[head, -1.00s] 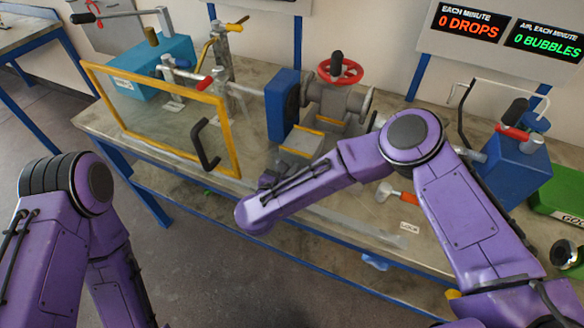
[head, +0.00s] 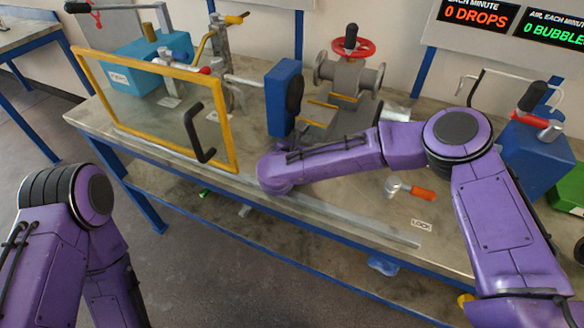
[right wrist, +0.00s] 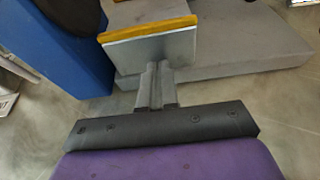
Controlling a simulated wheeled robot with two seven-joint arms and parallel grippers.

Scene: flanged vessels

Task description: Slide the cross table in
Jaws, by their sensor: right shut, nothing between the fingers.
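The cross table is the grey block with a yellow front edge (head: 318,114), below the grey flanged vessel (head: 348,78) with a red handwheel. In the right wrist view its grey front face and yellow edge (right wrist: 130,54) are straight ahead of my right gripper (right wrist: 155,68). The fingers are shut and empty, with their tips at the front face; I cannot tell if they press on it. In the head view my right wrist is in front of the block and hides the fingers. My left gripper is not in view; only my left arm shows at the lower left.
A yellow-framed clear guard (head: 232,130) with a black handle stands left of the block. A blue post (head: 282,97) is close on its left, also in the right wrist view (right wrist: 65,45). A red-handled tool (head: 410,190) lies on the bench at right.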

